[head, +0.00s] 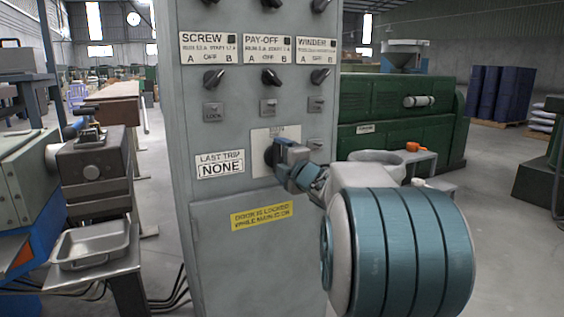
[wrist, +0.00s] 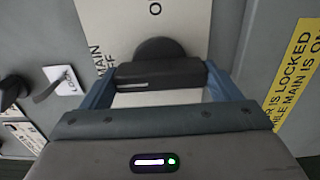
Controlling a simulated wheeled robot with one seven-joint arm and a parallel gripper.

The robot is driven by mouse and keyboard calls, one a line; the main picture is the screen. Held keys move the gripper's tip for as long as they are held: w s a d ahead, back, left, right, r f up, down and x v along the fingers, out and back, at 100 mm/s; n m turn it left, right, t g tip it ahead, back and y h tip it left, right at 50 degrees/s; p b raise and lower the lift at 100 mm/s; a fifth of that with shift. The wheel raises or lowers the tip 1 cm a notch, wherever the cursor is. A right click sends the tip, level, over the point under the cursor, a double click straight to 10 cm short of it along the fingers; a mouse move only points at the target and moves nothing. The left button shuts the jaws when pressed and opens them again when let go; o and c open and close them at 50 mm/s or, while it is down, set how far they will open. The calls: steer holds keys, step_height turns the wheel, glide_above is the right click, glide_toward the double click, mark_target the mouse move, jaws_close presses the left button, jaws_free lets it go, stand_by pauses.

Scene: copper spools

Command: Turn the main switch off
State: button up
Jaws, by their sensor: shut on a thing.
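The main switch (head: 269,156) is a black rotary knob on a pale plate (head: 259,138) on the grey cabinet front. My gripper (head: 281,152) reaches it from the right and covers most of it in the head view. In the wrist view, the switch's dark bar handle (wrist: 160,74) lies across the picture between the two blue fingers of my gripper (wrist: 160,82), which are shut on it. A short white mark shows near the handle's left end. The plate (wrist: 120,28) carries partly hidden lettering and an "O" near the top edge.
Small selector knobs (head: 271,78) sit in rows above. A "LAST TRIP NONE" label (head: 220,164) is left of the switch, and a yellow door-lock label (head: 261,216) is below. A metal tray (head: 92,245) stands at left; a green machine (head: 400,115) is behind right.

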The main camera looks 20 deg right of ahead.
steer(key=o, duration=0.9)
steer(key=shift+c, duration=0.2)
steer(key=s+p, duration=0.2)
steer(key=s, duration=1.1)
steer(key=shift+s+d+p, duration=0.25)
steer(key=shift+s+p, duration=0.15)
